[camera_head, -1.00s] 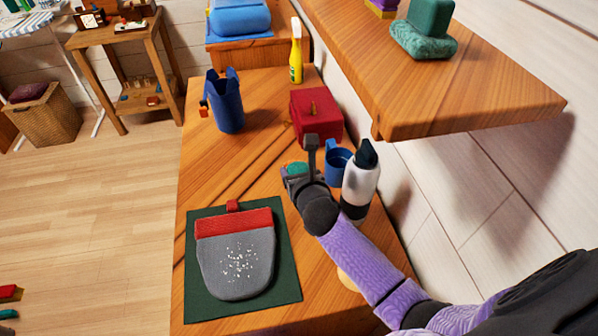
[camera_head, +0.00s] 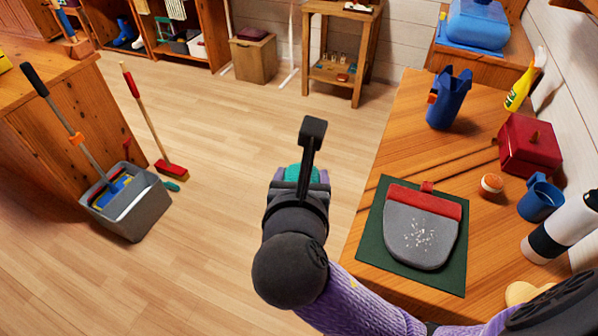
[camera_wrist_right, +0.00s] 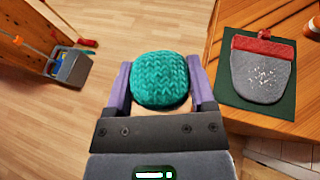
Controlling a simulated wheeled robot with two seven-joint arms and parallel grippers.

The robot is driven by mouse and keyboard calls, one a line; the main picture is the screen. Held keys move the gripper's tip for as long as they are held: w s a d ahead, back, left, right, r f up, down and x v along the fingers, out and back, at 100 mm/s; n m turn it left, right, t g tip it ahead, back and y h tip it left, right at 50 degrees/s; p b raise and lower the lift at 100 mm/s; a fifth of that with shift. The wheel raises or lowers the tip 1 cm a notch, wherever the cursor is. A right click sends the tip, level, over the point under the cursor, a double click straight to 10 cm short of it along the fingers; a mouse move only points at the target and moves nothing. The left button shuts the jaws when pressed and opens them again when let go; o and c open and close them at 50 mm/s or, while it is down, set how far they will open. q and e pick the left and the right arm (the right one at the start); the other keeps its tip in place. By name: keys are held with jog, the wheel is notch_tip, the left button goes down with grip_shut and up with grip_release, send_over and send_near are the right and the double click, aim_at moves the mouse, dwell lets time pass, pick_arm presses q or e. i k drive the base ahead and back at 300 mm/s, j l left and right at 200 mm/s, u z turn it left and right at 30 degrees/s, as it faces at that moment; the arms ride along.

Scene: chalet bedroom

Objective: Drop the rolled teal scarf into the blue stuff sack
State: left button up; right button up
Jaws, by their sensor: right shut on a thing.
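My right gripper (camera_head: 299,176) is shut on the rolled teal scarf (camera_head: 303,172). The scarf is held out over the open floor, left of the wooden table. In the right wrist view the knitted scarf (camera_wrist_right: 160,79) sits between the two purple fingers of the gripper (camera_wrist_right: 160,85). The blue stuff sack (camera_head: 447,103) stands upright on the table, to the right of and beyond my gripper. Its top edge is uneven, and its inside is hidden. My left gripper is not in view.
On the table (camera_head: 405,115) lie a grey and red dustpan-shaped piece (camera_head: 420,238) on a green mat (camera_head: 372,232), a red box (camera_head: 528,147), a blue mug (camera_head: 540,200) and a bottle (camera_head: 560,228). A grey bucket (camera_head: 130,215) stands on the floor.

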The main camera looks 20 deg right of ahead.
aim_at(447, 113)
jog(key=i+j+u, duration=0.25)
jog(key=j+u, duration=0.2)
jog(key=i+j+u, duration=0.4)
jog(key=i+l+z, duration=0.15)
jog(key=z, duration=0.25)
jog(key=i+z, duration=0.6)
jog(key=z, duration=0.2)
jog(key=i+z, duration=0.25)
jog(key=z, duration=0.15)
jog(key=i+l+z, duration=0.2)
jog(key=z, duration=0.2)
jog(key=i+z, duration=0.75)
jog(key=i+j+z, duration=0.1)
jog(key=i+z, duration=0.3)
